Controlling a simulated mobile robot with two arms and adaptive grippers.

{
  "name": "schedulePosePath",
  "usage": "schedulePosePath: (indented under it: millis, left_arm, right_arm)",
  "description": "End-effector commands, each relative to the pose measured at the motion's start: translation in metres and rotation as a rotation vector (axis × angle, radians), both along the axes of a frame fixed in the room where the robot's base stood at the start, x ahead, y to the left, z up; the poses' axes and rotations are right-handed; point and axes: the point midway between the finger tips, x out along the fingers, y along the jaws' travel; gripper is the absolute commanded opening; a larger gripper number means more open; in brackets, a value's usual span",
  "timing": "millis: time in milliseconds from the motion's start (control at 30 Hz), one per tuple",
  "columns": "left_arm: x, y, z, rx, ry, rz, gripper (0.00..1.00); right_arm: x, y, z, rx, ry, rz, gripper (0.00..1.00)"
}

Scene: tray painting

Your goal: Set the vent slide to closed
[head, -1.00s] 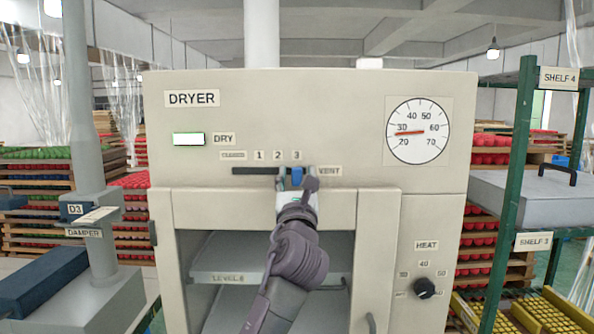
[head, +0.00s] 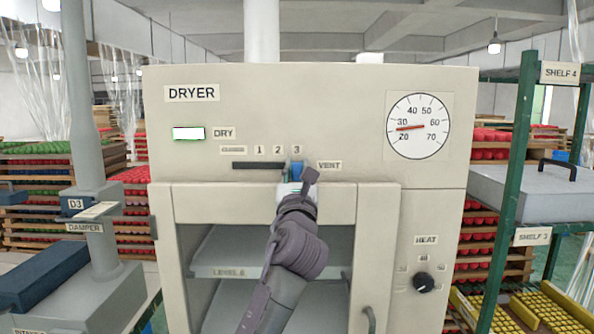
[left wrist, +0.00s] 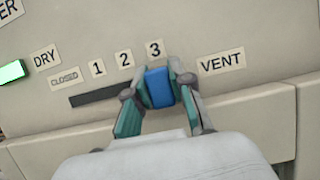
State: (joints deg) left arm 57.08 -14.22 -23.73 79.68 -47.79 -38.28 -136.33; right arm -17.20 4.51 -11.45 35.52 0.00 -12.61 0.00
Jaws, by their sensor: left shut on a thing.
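The dryer (head: 310,120) fills the middle of the head view. Its vent slide is a dark horizontal slot (head: 255,165) under the marks CLOSED, 1, 2 and 3, with the VENT label at its right. The blue slide knob (head: 297,169) stands at the right end of the slot, under the 3. In the left wrist view the blue knob (left wrist: 159,87) sits between the two fingers of my left gripper (left wrist: 160,95), which is shut on it. The gripper (head: 294,175) hides part of the knob in the head view. My right gripper is not in view.
A gauge (head: 419,126) and a heat dial (head: 423,281) are on the dryer's right side. The lit DRY lamp (head: 189,133) is at upper left. Below the slot is the chamber opening. A green-posted shelf (head: 516,150) stands right, a damper column (head: 95,180) left.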

Motion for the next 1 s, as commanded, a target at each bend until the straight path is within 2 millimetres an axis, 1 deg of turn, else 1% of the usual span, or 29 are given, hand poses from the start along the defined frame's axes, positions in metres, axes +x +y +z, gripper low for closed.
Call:
schedulePosePath:
  millis: [67, 167, 300, 400, 500, 600, 733, 1000]
  left_arm:
    - [0.0, 0.005, 0.001, 0.001, 0.0, 0.001, 0.0]
    - [0.001, 0.021, 0.005, 0.003, -0.001, 0.007, 0.0]
    - [0.001, 0.056, 0.007, 0.006, 0.0, 0.009, 0.0]
    - [0.001, 0.081, 0.006, 0.006, 0.0, 0.008, 0.0]
    - [0.001, 0.103, 0.004, 0.006, 0.001, 0.007, 0.0]
    - [0.0, 0.117, 0.003, 0.003, 0.001, 0.004, 0.0]
    - [0.0, 0.124, 0.001, 0.0, 0.001, 0.001, 0.0]
    - [0.0, 0.125, 0.0, 0.0, 0.0, 0.003, 0.0]
  right_arm:
    - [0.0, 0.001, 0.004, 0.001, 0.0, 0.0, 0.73]
    - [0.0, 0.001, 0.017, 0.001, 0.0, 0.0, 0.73]
    - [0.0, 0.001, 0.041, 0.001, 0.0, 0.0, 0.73]
    - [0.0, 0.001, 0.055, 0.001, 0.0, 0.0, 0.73]
    - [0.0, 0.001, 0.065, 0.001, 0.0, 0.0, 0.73]
    - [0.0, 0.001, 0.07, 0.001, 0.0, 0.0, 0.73]
    - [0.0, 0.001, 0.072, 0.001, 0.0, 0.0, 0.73]
    - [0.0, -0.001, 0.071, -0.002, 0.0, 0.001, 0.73]
